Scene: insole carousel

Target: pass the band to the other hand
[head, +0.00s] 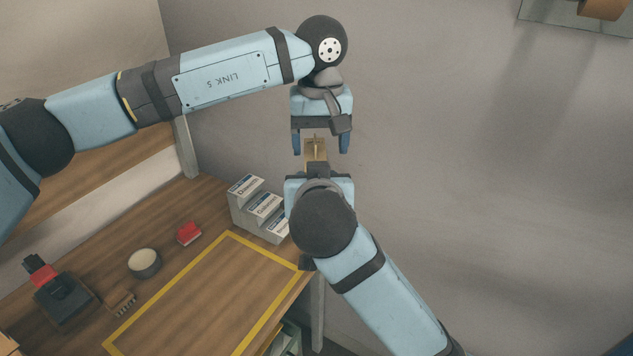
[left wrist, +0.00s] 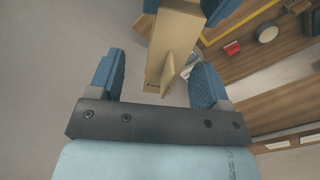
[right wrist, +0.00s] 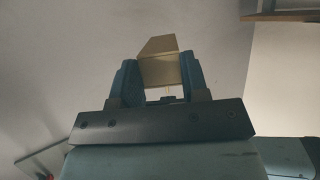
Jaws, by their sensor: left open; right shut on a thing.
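The band (head: 315,152) is a tan, cardboard-like piece held in the air between my two grippers. My right gripper (head: 319,178) comes from below and is shut on it. In the right wrist view the band (right wrist: 158,68) sits between both blue fingers. My left gripper (head: 321,148) points down from above and is open. In the left wrist view the near end of the band (left wrist: 172,40) shows between its spread fingers, with visible gaps. Small dark print and a thin flap show on that end. The right gripper hides the band's lower part in the head view.
A wooden table (head: 205,215) with a yellow-taped rectangle (head: 180,275) lies below left. A stepped grey rack with labels (head: 262,212), a red block (head: 189,233), a round tin (head: 144,262) and a black-and-red device (head: 62,297) stand on it. Space right of the grippers is clear.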

